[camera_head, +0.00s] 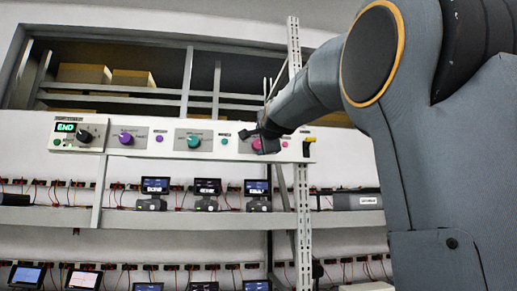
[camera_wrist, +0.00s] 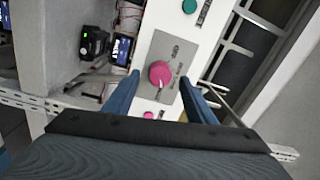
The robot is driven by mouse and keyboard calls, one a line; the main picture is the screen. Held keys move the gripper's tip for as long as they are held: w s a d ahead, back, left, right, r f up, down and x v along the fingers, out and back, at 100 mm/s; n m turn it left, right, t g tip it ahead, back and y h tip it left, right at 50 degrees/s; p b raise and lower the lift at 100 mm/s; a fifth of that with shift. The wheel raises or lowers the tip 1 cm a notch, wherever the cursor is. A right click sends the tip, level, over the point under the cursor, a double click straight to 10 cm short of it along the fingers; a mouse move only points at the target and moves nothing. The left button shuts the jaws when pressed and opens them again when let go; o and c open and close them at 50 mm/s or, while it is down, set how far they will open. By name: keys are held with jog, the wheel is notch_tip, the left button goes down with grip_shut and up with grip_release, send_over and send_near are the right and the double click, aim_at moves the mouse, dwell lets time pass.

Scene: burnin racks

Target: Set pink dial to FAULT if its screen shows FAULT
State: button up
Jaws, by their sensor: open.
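The pink dial (camera_wrist: 159,73) sits on a grey plate on the white panel, with a pale pointer mark on its lower side in the wrist view. In the head view the pink dial (camera_head: 257,144) is partly covered by my gripper (camera_head: 266,136). My gripper (camera_wrist: 160,80) is open, its blue fingers on either side of the dial with nothing held; contact cannot be told. The screen (camera_head: 257,187) below the pink dial shows small pale text that looks like FAULT. The plate's position labels are too small to read.
The panel also holds a teal dial (camera_head: 193,141), a purple dial (camera_head: 126,138) and a black knob (camera_head: 85,135) beside a green END display (camera_head: 65,128). A small pink button (camera_wrist: 148,115) is close to the pink dial. A perforated upright (camera_head: 303,215) stands at right.

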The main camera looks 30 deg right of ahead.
jog(key=shift+b+v, duration=0.9)
jog(key=shift+v, duration=1.35)
jog(key=w+a+f+n+g+y+b, duration=0.15)
jog(key=a+f+n+g, duration=0.3)
jog(key=f, duration=1.75)
jog(key=a+f+n+g+y+b, duration=0.1)
jog(key=a+f+n+g+y, duration=0.3)
jog(key=f, duration=1.9)
jog(key=s+a+f+n+g+b, duration=0.1)
jog(key=s+a+f+n+g, duration=0.3)
jog(key=f, duration=0.6)
jog(key=s+a+f+n+t, duration=0.1)
jog(key=s+a+f+n, duration=0.1)
jog(key=s+f, duration=0.6)
jog(key=s+a+f+n+g, duration=0.1)
jog(key=s+f+n+g, duration=0.1)
jog(key=s+f, duration=0.5)
jog(key=s+a+f+n+g+b, duration=0.1)
jog(key=s+a+f+n+g, duration=0.1)
jog(key=s+f, duration=0.6)
jog(key=shift+a+f+g+h, duration=0.15)
jog(key=shift+a+g+h, duration=0.2)
jog(key=shift+g, duration=0.1)
jog(key=shift+s+n, duration=0.1)
jog(key=shift+n, duration=0.15)
